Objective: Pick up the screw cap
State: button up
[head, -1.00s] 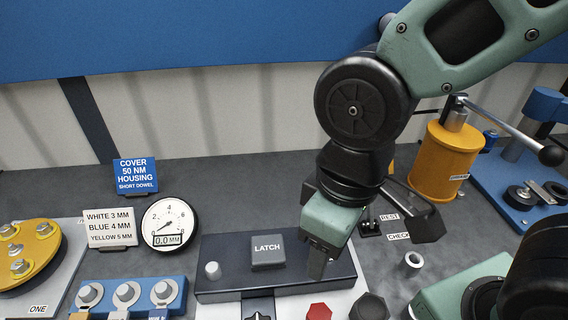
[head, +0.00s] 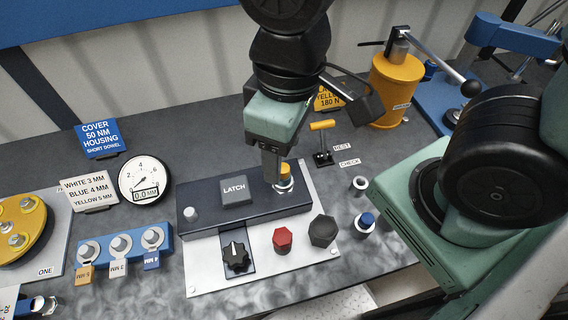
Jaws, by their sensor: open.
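No part is labelled as the screw cap. Two cap-like parts stand on the silver plate (head: 205,280) in front of the latch block: a dark hexagonal cap (head: 323,231) and a smaller red cap (head: 282,239). I cannot tell for sure which is the screw cap. My gripper (head: 273,176) is open and points down over the right part of the dark latch block (head: 215,213), behind both caps. A fitting with a yellow top and silver base (head: 284,182) stands right beside its fingers, partly hidden by them. I cannot tell whether they touch.
A black knob (head: 236,257) stands left of the red cap. A grey ring (head: 359,186) and a blue-topped fitting (head: 364,222) stand right of the plate. A yellow-handled lever (head: 322,140) and an orange cylinder (head: 395,92) are behind. A dial gauge (head: 144,180) is at left.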

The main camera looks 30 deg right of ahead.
aim_at(322, 230)
jog(key=k+l, duration=0.1)
jog(key=j+z, duration=0.5)
jog(key=j, duration=0.25)
jog(key=k+j+z, duration=0.45)
jog(key=k+z, duration=0.15)
jog(key=k, duration=0.05)
